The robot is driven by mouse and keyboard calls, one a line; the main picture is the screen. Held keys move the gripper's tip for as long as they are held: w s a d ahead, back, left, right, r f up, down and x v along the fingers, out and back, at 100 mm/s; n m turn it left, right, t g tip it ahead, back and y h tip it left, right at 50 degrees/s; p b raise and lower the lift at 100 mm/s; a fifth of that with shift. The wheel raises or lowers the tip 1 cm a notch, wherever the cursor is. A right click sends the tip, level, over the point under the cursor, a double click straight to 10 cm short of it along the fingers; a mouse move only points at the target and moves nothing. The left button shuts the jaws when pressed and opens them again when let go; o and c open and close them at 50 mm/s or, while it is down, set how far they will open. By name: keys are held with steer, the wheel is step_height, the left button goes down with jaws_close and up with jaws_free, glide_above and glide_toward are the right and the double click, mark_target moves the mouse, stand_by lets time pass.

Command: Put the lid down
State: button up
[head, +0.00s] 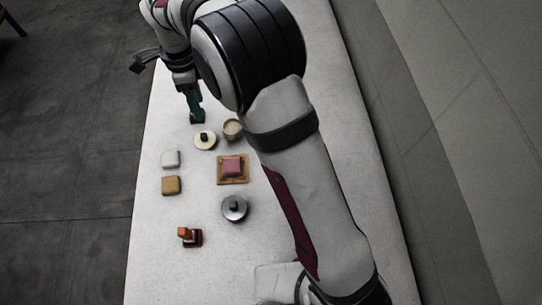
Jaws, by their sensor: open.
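A round cream lid (205,144) with a dark knob appears to rest flat on the white table, just left of a small beige pot (233,129). A grey round lid-like piece (235,212) with a dark knob sits nearer, below the pink block. My gripper (197,119), with green fingers, points down just behind the cream lid, apart from its knob in the picture. It is open and holds nothing that I can see. Its exact height above the table is hard to tell.
A pink block (232,166) sits on a tan square board (223,182). A white block (171,159) and a tan block (171,185) lie at the left. An orange-and-dark piece (189,237) stands nearer. My arm covers the table's middle right; the near left is clear.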

steer(key=s+d+r+n, duration=0.4)
steer(key=s+d+r, duration=0.4)
steer(key=d, duration=0.3)
steer(key=s+d+f+n, duration=0.1)
steer(key=s+d+n, duration=0.2)
steer(key=s, duration=0.7)
steer(key=s+d+n+y, duration=0.1)
steer(key=s+d+n, duration=0.3)
steer(key=s, duration=0.5)
steer(key=shift+s+d+f+n+y, duration=0.3)
steer(key=shift+s+d+f, duration=0.1)
steer(key=shift+d, duration=0.15)
